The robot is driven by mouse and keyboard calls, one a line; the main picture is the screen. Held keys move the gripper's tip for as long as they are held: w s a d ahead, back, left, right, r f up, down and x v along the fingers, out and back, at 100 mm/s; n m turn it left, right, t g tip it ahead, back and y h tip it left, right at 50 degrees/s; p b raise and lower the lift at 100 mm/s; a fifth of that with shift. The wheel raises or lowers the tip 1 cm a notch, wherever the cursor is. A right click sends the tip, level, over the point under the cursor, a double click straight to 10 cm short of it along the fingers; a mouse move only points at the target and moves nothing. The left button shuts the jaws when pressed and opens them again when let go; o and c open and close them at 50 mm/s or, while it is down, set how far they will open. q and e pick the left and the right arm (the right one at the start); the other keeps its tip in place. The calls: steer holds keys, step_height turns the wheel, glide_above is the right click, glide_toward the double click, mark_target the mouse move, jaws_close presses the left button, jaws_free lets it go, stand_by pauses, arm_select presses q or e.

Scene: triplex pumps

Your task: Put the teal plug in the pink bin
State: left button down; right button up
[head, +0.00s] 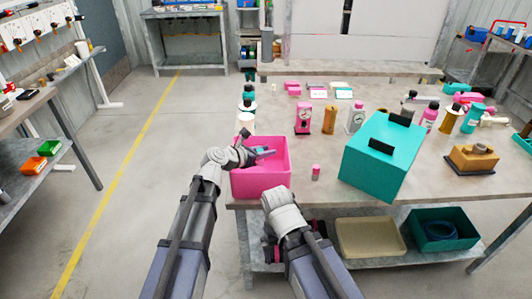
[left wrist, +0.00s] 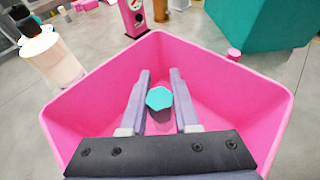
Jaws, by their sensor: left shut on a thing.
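The pink bin (head: 262,184) stands at the table's left front corner, and its walls fill much of the left wrist view (left wrist: 240,105). My left gripper (head: 266,154) is over the bin's opening. In the left wrist view its two fingers (left wrist: 160,95) are closed on the teal plug (left wrist: 159,98), whose six-sided teal end faces the camera. The plug is held inside the outline of the bin; its height above the floor of the bin is hard to tell. My right arm shows at the bottom centre of the head view, but its fingers are not visible.
A large teal box (head: 381,160) with black handles stands right of the bin. A small pink-capped piece (head: 316,172) lies between them. Gauges and several bottles crowd the table (head: 300,205) further back.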

arm_select(q)
steer(key=shift+f+b, duration=0.6)
steer(key=shift+f, duration=0.05)
steer(key=c, duration=0.7)
jaws_free()
steer(key=shift+o, duration=0.2)
steer(key=shift+r, duration=0.1)
steer(key=r+p+v, duration=0.1)
steer(key=p+v, duration=0.5)
steer(key=v, duration=0.6)
steer(key=shift+r, duration=0.1)
